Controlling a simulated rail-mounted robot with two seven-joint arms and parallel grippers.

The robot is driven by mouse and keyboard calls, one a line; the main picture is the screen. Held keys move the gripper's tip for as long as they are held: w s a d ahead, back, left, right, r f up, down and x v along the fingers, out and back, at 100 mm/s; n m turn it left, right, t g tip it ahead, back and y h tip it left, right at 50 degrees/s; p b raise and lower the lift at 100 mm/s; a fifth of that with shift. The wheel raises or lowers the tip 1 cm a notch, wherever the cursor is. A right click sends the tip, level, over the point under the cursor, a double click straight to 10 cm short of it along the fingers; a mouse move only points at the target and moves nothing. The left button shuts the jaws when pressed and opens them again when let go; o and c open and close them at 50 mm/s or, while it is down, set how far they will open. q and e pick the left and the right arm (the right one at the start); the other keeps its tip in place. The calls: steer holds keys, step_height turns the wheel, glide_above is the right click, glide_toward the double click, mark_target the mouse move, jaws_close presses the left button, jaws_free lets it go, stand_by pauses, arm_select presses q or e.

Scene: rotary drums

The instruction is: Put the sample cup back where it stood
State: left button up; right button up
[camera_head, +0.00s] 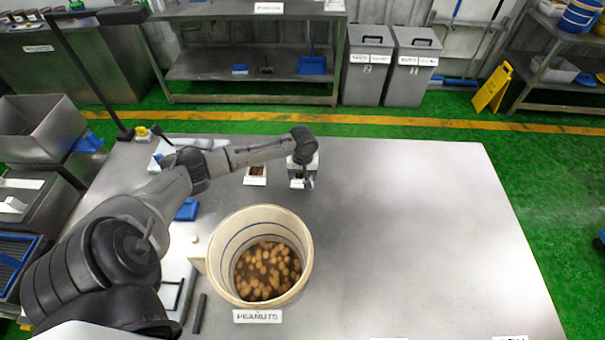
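My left arm reaches across the table from the left. Its gripper (303,182) points down near the back middle of the table. Its fingers are small and partly hidden, and I cannot tell whether they hold anything. A small white label or base shows right at the fingertips. A small white container (255,175) with brown contents stands just left of the gripper, apart from it. I cannot tell for sure which small item is the sample cup. A large cream drum (223,240) holding peanuts stands in front, with a PEANUTS label (257,316) before it. My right gripper is out of view.
The steel table (420,230) is clear on its right side. Grey bins (410,70) and a yellow floor sign (491,90) stand beyond the table.

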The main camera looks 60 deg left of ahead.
arm_select(q)
steer(key=shift+o, duration=1.4)
step_height(320, 180, up, 12)
steer(key=p, duration=0.1)
steer(key=shift+r, duration=0.15)
